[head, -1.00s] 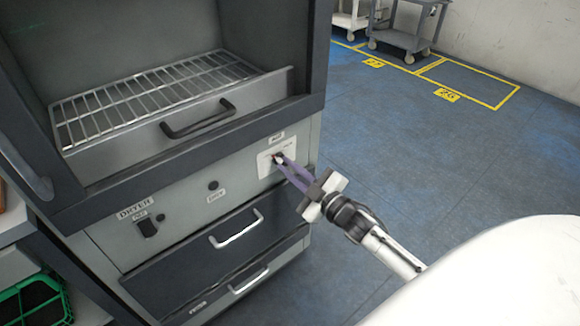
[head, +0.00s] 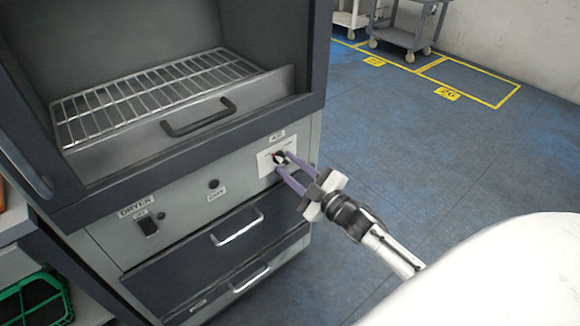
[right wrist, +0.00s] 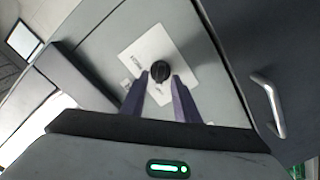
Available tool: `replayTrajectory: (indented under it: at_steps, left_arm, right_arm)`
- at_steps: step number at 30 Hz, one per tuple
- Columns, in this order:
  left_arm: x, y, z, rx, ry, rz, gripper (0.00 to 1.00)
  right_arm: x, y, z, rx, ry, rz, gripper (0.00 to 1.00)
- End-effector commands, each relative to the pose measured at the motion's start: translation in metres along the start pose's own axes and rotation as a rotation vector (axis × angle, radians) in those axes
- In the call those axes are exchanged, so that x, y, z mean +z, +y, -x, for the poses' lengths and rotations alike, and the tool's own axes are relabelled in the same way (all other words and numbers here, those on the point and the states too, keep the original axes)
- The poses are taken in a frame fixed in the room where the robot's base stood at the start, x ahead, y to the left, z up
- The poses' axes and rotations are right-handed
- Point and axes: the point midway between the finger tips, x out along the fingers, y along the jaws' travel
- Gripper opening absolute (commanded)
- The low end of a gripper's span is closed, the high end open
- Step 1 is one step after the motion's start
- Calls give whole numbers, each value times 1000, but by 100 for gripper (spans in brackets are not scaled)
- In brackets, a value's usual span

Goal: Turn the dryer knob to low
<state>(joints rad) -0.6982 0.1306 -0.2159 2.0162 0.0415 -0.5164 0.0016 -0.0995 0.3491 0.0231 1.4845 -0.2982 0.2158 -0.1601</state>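The dryer (head: 190,185) is a grey cabinet with an open upper chamber. Its knob (head: 279,157) is small, round and black, with a white plate (head: 266,165) behind it on the right of the front panel. In the right wrist view the knob (right wrist: 160,71) sits just beyond and between the two fingertips. My right gripper (head: 282,162) is open at the knob, its purple fingers on either side; it also shows in the right wrist view (right wrist: 162,82). I cannot tell if a finger touches the knob. The knob's setting is too small to read. My left gripper is not in view.
A wire rack (head: 155,95) lies in the dryer chamber behind a handled front. A switch (head: 147,227) and drawers with metal handles (head: 237,228) are on the front. A green crate (head: 35,300) is at lower left. The blue floor at right is clear; carts stand far back.

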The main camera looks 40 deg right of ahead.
Motion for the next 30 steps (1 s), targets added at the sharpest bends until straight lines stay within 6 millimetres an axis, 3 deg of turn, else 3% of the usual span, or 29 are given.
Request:
replayTrajectory:
  at_steps: [8,21,30]
  left_arm:
    - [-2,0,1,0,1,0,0]
    - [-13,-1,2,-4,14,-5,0]
    - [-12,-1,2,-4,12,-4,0]
  right_arm:
    - [0,0,13,-1,-1,-1,28]
    - [0,-1,91,-1,-1,-2,28]
    - [0,0,104,1,0,0,28]
